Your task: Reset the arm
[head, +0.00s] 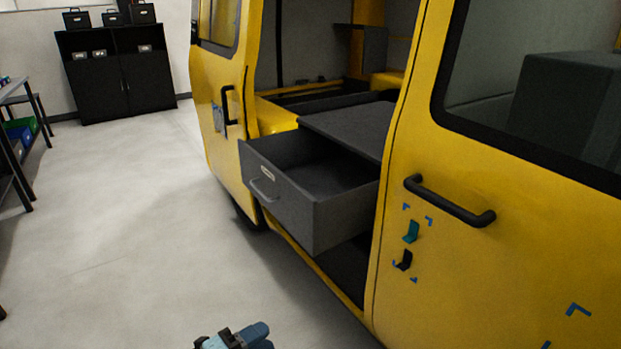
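Part of my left gripper (236,338) shows at the bottom edge of the head view, with blue and dark parts. It is over the bare floor, apart from the van and the drawer. Most of it is cut off by the frame, so I cannot tell whether it is open or shut. My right gripper is not in view.
A yellow van (520,240) fills the right side. Its grey drawer (290,205) is pulled out of the side opening. A black handle (450,202) sticks out of the door panel. A black cabinet (115,75) stands far left. The floor (120,230) is clear.

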